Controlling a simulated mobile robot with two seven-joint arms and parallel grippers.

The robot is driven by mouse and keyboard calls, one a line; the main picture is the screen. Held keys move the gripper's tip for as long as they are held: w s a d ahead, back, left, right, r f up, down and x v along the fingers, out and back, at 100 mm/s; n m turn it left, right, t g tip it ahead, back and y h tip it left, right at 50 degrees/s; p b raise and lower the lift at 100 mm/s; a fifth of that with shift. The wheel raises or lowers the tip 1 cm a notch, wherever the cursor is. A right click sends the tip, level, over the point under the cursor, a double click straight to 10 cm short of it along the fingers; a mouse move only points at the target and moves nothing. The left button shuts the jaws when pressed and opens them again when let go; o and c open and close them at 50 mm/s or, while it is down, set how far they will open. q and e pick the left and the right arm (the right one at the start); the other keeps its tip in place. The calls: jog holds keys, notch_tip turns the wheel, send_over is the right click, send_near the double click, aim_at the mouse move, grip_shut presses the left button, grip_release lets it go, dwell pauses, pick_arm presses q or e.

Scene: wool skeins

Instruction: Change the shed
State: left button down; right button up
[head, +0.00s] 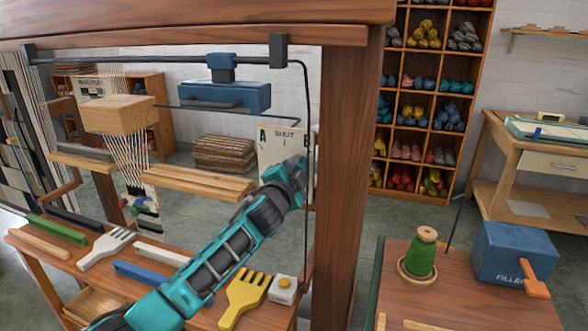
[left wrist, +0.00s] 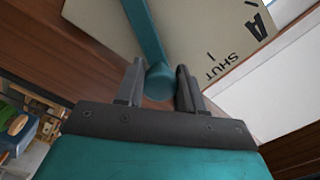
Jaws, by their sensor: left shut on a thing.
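The loom's cream shed plate (head: 272,147) stands behind the frame, marked A, SHUT and a tick; its right part is hidden. The plate (left wrist: 205,45) also shows in the left wrist view. My left gripper (head: 301,166) reaches up to the plate's right side in the head view. In the left wrist view, my left gripper (left wrist: 161,88) is shut on the round end of a teal lever (left wrist: 148,32), which lies across the plate. The lever is hidden by my gripper in the head view. Warp threads (head: 127,150) hang below a wooden block (head: 118,115).
A thick wooden post (head: 348,180) stands just right of my left gripper. Below my arm, a bench holds a white comb (head: 105,245), a yellow comb (head: 243,298) and a button box (head: 283,289). A table at right holds a green spool (head: 421,257) and a blue box (head: 505,255).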

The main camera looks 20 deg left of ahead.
dwell(0.3)
pick_arm(q)
jog(key=c, duration=0.7)
grip_release()
jog(key=s+a, duration=0.1)
jog(key=s, duration=1.2)
jog(key=shift+p, duration=0.3)
jog(key=shift+w, duration=0.1)
jog(key=s+f+n+g, duration=0.7)
jog(key=s+f+n, duration=0.3)
jog(key=s+f, duration=1.6)
notch_tip(320, 180, down, 3)
jog(key=shift+s+r, duration=0.1)
jog(key=shift+s, duration=0.15)
